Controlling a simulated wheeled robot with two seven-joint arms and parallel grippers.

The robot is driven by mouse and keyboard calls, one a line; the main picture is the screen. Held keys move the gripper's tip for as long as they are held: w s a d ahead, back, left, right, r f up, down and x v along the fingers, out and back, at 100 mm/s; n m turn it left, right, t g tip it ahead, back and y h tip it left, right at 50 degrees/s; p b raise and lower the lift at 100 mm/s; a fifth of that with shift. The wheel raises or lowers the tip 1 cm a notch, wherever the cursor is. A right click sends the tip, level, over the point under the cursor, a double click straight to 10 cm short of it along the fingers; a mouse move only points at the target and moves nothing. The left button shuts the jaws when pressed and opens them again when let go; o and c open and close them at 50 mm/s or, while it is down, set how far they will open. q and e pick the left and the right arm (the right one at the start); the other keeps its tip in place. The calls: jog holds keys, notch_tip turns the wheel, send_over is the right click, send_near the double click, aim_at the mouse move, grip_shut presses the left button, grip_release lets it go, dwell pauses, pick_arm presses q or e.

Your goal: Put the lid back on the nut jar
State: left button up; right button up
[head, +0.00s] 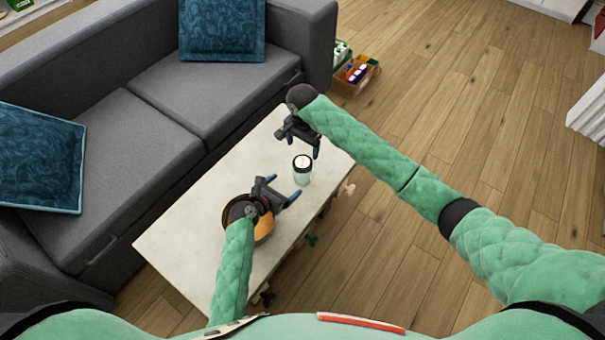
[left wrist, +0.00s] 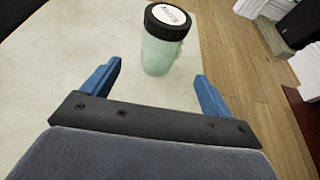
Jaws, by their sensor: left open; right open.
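The nut jar (head: 302,176) stands upright on the pale table, a translucent greenish jar. Its black-rimmed lid (head: 302,162) with a white top sits on the jar's mouth. In the left wrist view, the lid (left wrist: 168,19) reads "NUTS" and the jar body (left wrist: 158,56) shows below it. I cannot tell whether the lid is fully pressed down. My left gripper (head: 284,189) is open and empty, its fingers pointing toward the jar but short of it. My right gripper (head: 299,146) is open and empty, above and just beyond the jar.
A round brown bowl (head: 264,229) with orange inside sits on the table (head: 185,243), partly hidden under my left gripper. A grey sofa (head: 150,95) borders the table's far left side. A box of items (head: 357,75) stands on the floor beyond. The table's near left part is bare.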

aim_at(303, 172)
pick_arm(q)
jog(key=x, duration=1.1)
jog(key=shift+w+d, duration=0.25)
jog(key=shift+w, duration=0.05)
